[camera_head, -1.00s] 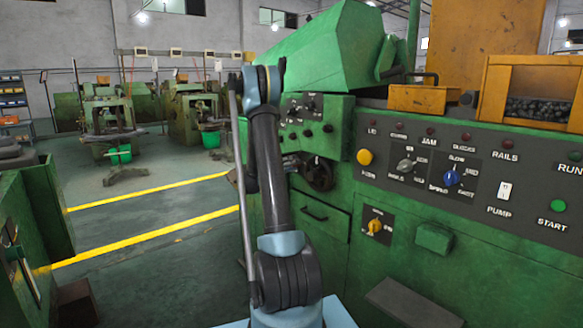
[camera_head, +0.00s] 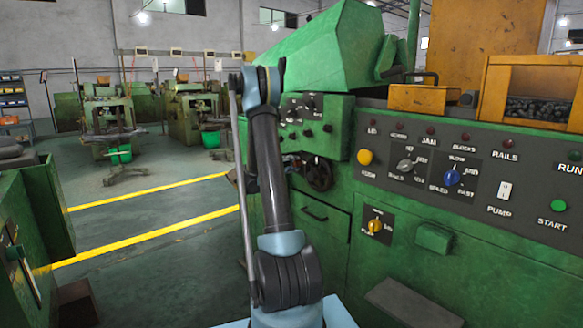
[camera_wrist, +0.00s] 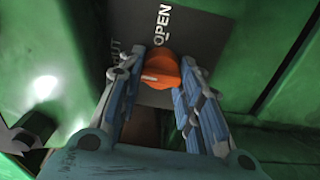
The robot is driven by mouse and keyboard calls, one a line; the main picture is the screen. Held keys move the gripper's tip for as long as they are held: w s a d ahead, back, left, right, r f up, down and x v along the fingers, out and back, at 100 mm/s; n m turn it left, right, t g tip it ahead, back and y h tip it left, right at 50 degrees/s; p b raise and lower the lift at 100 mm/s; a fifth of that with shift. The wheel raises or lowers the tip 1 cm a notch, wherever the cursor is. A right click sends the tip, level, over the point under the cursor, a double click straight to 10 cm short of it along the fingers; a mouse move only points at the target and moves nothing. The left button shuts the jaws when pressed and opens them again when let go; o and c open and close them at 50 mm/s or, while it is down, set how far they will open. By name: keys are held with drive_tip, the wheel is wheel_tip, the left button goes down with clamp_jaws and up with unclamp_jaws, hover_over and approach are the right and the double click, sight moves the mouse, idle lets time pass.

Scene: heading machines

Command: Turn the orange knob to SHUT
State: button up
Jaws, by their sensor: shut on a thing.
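In the wrist view, the orange knob (camera_wrist: 161,68) sits on a dark grey label plate (camera_wrist: 205,35) fixed to a green machine. White lettering reads OPEN above the knob. At the left, a partly hidden word ends in "UT". A short pale mark shows on the knob's face, lying roughly sideways and tilted. My gripper (camera_wrist: 160,76) is shut on the orange knob, with a blue-grey finger at each side of it. In the head view my arm shows, but my gripper and this knob are hidden.
The green machine's panel (camera_head: 475,170) at the right carries a yellow button (camera_head: 365,157), a blue knob (camera_head: 452,177) and a green START button (camera_head: 558,205). A yellow-orange knob (camera_head: 374,225) sits on a small plate below. A black handwheel (camera_head: 318,174) stands close beside my arm. Open floor lies left.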

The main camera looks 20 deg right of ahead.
drive_tip(key=shift+w+a, duration=0.1)
drive_tip(key=shift+w, duration=0.05)
drive_tip(key=o, duration=1)
drive_tip(key=shift+f, duration=0.15)
drive_tip(key=shift+o, duration=0.3)
drive_tip(key=v, duration=1.2)
